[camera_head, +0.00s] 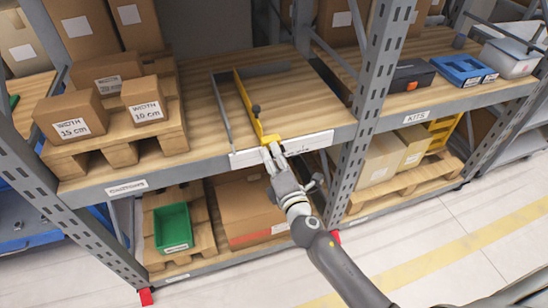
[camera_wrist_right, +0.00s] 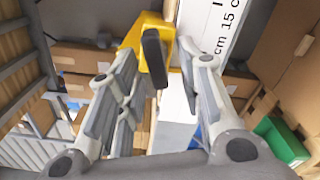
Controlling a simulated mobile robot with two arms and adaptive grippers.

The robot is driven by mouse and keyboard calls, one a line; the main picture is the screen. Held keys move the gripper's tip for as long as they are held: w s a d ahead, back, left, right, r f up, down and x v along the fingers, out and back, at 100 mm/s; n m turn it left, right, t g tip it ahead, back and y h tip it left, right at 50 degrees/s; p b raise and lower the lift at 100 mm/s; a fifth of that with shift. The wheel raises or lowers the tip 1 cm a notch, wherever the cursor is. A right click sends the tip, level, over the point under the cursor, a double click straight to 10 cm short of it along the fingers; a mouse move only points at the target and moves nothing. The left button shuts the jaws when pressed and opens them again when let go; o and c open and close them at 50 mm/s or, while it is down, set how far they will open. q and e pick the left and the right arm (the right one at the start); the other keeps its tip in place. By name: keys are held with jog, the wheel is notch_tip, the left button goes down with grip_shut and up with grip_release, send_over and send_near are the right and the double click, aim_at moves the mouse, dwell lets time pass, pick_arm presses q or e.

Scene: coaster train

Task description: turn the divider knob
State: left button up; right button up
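The yellow divider (camera_head: 246,98) stands on the wooden shelf, running from back to front edge. In the right wrist view the divider's yellow front end (camera_wrist_right: 146,36) carries a black elongated knob (camera_wrist_right: 155,60). My right gripper (camera_head: 271,152) is at the shelf's front edge, just in front of the divider's front end. In the wrist view the right gripper (camera_wrist_right: 156,52) is open, with the knob between its fingertips and gaps visible on both sides. Contact cannot be seen. My left gripper is out of view.
A white scale strip (camera_wrist_right: 222,30) with a 15 cm mark runs along the shelf edge. Boxes marked 15 cm (camera_head: 71,118) and 10 cm (camera_head: 144,100) sit on a pallet at left. A grey upright (camera_head: 372,95) stands at right. A green bin (camera_head: 173,227) is below.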

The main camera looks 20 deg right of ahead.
jog(key=s, duration=1.2)
jog(key=shift+d, duration=0.2)
jog(key=s+d+f+m+g, duration=0.1)
jog(key=s+f+m+g, duration=0.25)
jog(key=f, duration=0.85)
jog(key=s+d+f+m+g, duration=0.1)
jog(key=s+f+m+g, duration=0.25)
jog(key=f, duration=0.75)
jog(key=s+d+f+m+g, duration=0.15)
jog(key=s+f, duration=0.25)
jog(key=f, duration=0.8)
jog(key=s+d+f+m+g, duration=0.1)
jog(key=s+f+m+g, duration=0.1)
jog(key=s+f, duration=0.3)
jog(key=s+d+f+m+g, duration=0.1)
jog(key=s+f+m+g, duration=0.2)
jog(key=s, duration=1)
jog(key=s+d+f+m+g, duration=0.1)
jog(key=s+f+m+g, duration=0.2)
jog(key=s+f+m, duration=0.3)
jog(key=s+f, duration=0.3)
jog(key=shift+d+h, duration=0.3)
